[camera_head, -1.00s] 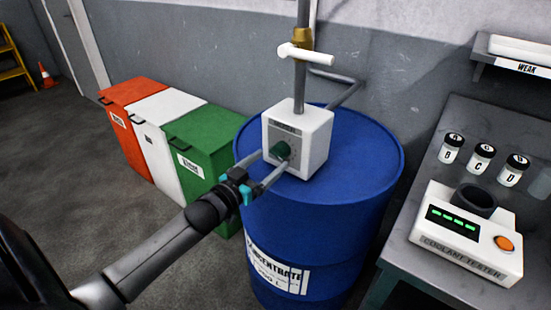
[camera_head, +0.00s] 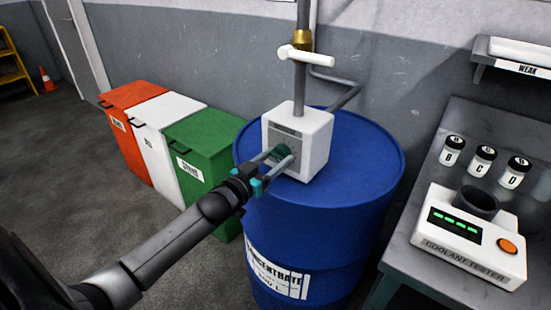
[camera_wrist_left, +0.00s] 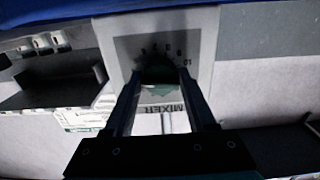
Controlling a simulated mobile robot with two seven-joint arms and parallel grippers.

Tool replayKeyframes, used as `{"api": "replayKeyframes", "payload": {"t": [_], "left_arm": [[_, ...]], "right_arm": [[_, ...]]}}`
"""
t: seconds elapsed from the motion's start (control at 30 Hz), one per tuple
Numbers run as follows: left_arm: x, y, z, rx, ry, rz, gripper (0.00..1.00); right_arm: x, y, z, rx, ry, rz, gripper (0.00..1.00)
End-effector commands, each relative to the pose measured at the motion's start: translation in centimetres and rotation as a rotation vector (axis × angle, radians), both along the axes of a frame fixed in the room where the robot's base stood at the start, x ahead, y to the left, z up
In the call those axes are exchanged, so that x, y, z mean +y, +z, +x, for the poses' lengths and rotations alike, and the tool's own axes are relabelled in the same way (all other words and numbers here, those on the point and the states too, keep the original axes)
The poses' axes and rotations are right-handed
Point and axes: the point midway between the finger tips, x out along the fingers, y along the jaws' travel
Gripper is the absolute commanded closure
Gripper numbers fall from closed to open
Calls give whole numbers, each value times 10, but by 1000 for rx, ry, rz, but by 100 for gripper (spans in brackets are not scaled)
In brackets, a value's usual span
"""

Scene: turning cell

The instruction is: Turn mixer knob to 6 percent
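The mixer (camera_head: 313,150) is a white box on top of the blue drum (camera_head: 345,205), with a dark green knob (camera_head: 283,151) on its grey front. My left gripper (camera_head: 279,157) reaches in from the left, its fingers closed on the knob's sides. In the left wrist view the knob (camera_wrist_left: 158,72) sits between the two fingertips (camera_wrist_left: 160,82). The dial and the word MIXER appear upside down there. Several scale marks show around the knob, but its pointer setting cannot be read. My right gripper is not in view.
A pipe with a white handle (camera_head: 305,54) rises above the mixer. Orange, white and green bins (camera_head: 205,142) stand left of the drum. A grey bench (camera_head: 405,262) on the right holds a coolant tester (camera_head: 465,240) and several lettered bottles (camera_head: 482,160).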

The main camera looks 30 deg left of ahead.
Motion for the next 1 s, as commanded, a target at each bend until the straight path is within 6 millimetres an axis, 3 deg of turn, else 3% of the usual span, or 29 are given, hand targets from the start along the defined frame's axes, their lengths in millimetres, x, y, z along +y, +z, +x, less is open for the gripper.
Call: {"api": "replayKeyframes", "payload": {"t": [0.07,0.47,0.77,1.0], "left_arm": [[0,0,0,0,0,0,54],[0,0,0,0,0,0,99],[0,1,0,-4,-1,37,100],[0,2,0,-15,0,171,100]], "right_arm": [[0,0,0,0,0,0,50],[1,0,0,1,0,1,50],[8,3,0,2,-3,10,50],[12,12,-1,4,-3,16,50]]}}
